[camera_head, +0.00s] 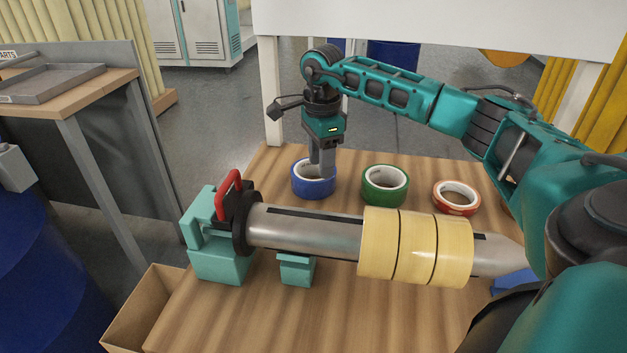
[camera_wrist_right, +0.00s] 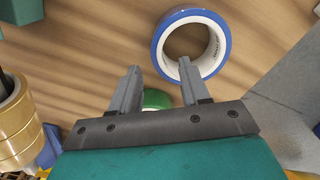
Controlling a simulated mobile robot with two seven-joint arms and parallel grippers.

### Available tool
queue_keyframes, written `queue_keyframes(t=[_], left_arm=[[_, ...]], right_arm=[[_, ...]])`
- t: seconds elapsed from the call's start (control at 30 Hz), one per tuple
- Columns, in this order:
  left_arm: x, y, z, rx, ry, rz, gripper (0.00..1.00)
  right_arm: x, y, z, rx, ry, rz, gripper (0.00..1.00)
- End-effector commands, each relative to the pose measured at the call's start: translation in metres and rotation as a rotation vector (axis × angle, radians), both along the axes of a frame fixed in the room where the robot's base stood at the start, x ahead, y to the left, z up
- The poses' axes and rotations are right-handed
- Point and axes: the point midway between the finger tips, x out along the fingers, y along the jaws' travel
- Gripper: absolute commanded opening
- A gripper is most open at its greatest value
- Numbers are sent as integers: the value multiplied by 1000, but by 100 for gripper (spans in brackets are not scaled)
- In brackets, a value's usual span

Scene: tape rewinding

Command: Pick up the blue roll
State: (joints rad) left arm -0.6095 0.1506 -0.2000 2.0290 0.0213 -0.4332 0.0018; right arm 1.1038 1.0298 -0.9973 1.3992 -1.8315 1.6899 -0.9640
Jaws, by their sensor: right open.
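The blue roll (camera_head: 303,189) lies flat at the back of the wooden table. It also shows in the right wrist view (camera_wrist_right: 195,13), with its white core and open hole. My right gripper (camera_head: 322,166) points down at the blue roll. In the wrist view the right gripper (camera_wrist_right: 159,76) is open and empty. One finger overlaps the roll's near rim in that view, and the other is to the left, outside the ring. I cannot tell whether a finger touches the roll. My left gripper is not in view.
A green roll (camera_head: 373,193) and a red roll (camera_head: 445,203) lie right of the blue roll. In front stands a metal spindle (camera_head: 310,231) carrying yellow tape rolls (camera_head: 416,247), with a red-handled clamp (camera_head: 229,188) at its left. An open cardboard box (camera_head: 150,305) is at lower left.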

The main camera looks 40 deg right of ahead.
Motion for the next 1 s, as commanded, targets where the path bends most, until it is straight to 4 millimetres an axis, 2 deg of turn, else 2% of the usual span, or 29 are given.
queue_keyframes(t=[0.17, 0.47, 0.77, 1.0], left_arm=[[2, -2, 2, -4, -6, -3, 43], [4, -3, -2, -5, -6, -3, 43], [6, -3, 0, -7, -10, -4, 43], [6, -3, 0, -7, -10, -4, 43]], right_arm=[[-1, 0, -13, 1, 2, 1, 46], [-5, 1, -55, 0, 2, 0, 46], [-4, 1, -60, 0, -1, 1, 46], [-4, 1, -60, 0, 0, 1, 25]])
